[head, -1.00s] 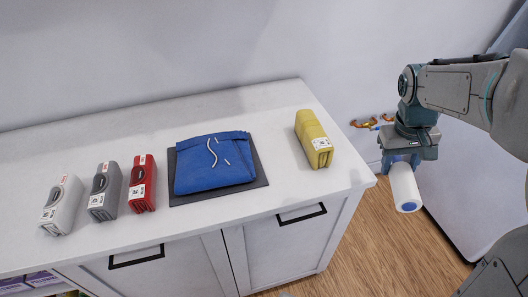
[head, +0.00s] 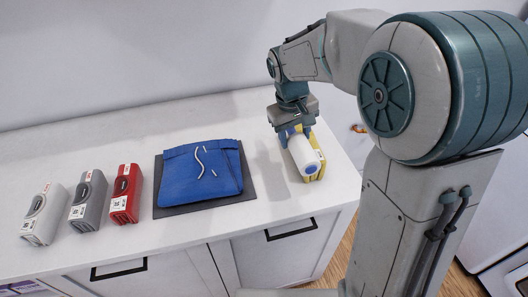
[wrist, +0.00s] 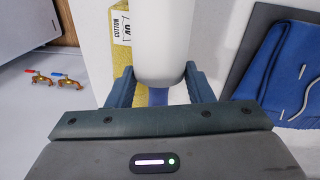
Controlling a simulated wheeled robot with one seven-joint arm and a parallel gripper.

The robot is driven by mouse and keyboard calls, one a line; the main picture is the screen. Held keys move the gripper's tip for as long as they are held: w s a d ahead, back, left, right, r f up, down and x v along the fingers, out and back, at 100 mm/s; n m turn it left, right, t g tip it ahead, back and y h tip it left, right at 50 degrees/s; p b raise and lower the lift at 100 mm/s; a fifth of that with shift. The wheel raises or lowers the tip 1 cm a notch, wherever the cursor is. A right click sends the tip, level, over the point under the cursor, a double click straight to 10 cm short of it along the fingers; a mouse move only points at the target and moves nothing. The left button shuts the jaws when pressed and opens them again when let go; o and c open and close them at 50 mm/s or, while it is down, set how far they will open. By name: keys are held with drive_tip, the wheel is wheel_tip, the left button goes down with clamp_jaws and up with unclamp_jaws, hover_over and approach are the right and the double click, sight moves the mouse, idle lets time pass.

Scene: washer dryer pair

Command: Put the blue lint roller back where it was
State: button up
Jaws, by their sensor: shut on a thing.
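The blue lint roller (head: 305,158) has a white roll with a blue end. My gripper (head: 296,134) is shut on it, and the roller hangs over the right part of the counter. In the wrist view the white roll (wrist: 174,40) points away between my gripper's fingers (wrist: 158,88), with a blue handle (wrist: 157,97) between them. The yellow box (head: 319,173) is below or behind the roller and mostly hidden by it. In the wrist view the yellow box (wrist: 121,40) shows its "COTTON" label. I cannot tell whether the roller touches it.
The white counter (head: 110,155) also holds a folded blue garment (head: 200,172) on a dark mat (head: 248,190). Red (head: 126,194), dark grey (head: 88,200) and light grey (head: 42,214) boxes stand at left. The counter between mat and yellow box is free. Brass valves (wrist: 55,79) are on the wall.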

drive_tip(key=w+a+f, duration=0.1)
drive_tip(key=a, duration=0.1)
drive_tip(key=w+a+f+p, duration=0.1)
drive_tip(key=w+a+f, duration=0.1)
drive_tip(key=a, duration=0.1)
drive_tip(key=w+a+f, duration=0.2)
drive_tip(key=shift+w+a+f+p, duration=0.1)
drive_tip(key=shift+a+f+p, duration=0.1)
drive_tip(key=shift+a+p, duration=0.15)
drive_tip(key=shift+f+p, duration=0.4)
drive_tip(key=shift+f, duration=1.65)
drive_tip(key=shift+f, duration=0.1)
drive_tip(key=o, duration=0.9)
drive_tip(key=shift+o, duration=0.2)
wheel_tip(320, 180, up, 12)
drive_tip(key=a+b, duration=0.1)
drive_tip(key=shift+s+a, duration=0.25)
drive_tip(key=shift+s, duration=0.2)
